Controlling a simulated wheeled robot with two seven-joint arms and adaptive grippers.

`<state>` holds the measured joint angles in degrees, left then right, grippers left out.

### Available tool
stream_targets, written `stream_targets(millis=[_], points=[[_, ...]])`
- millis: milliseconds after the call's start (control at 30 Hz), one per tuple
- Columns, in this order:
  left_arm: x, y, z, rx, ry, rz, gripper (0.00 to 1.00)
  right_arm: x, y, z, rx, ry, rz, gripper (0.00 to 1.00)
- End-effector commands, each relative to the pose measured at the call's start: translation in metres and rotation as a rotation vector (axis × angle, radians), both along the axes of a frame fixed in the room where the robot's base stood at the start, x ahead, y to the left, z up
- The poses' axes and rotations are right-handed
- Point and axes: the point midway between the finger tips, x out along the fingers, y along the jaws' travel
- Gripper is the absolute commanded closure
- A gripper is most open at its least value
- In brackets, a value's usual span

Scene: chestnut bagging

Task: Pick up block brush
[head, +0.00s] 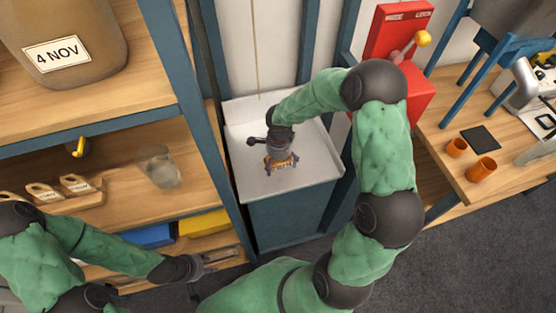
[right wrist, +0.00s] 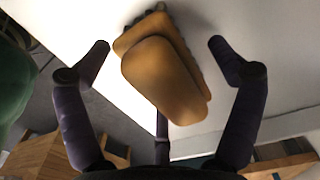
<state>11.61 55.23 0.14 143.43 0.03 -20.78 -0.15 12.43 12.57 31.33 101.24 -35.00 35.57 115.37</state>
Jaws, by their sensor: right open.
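The block brush (right wrist: 165,82) has an orange-brown wooden body with dark bristles along its far edge in the right wrist view. In the head view the brush (head: 284,166) sits on the white top of a small cabinet, partly hidden by my right gripper (head: 277,158). My right gripper (right wrist: 160,55) is open, with its fingers apart on either side of the brush, and holds nothing. My left gripper (head: 215,259) is low at the left, beside the shelf and far from the brush; its finger gap is too small to read.
The white cabinet top (head: 240,120) is otherwise clear and has a raised rim. A wooden shelf (head: 110,140) with a jar (head: 158,167) stands left. A red box with a lever (head: 388,90) is behind right. A table with orange cups (head: 481,169) is at right.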

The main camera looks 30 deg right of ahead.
Motion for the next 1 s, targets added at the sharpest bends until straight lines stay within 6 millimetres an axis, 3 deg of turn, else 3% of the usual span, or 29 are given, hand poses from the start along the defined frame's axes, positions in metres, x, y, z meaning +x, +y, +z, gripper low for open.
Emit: stream_targets(millis=[33,233,667,900,1000], points=[[0.000,0.000,0.000,0.000,0.000,0.000,0.60,0.000,0.000,0.000,0.000,0.000,0.000,0.16],[0.000,0.000,0.000,0.000,0.000,0.000,0.60,0.000,0.000,0.000,0.000,0.000,0.001,0.72],[0.000,0.000,0.002,0.000,0.000,0.000,0.60,0.000,0.000,0.005,-0.001,0.000,0.001,0.73],[0.000,0.000,0.013,0.000,0.000,0.000,0.60,0.001,0.000,0.033,-0.001,-0.003,0.000,0.73],[0.000,0.000,0.018,0.000,0.000,0.000,0.60,-0.010,0.006,0.049,-0.002,-0.002,0.002,0.73]])
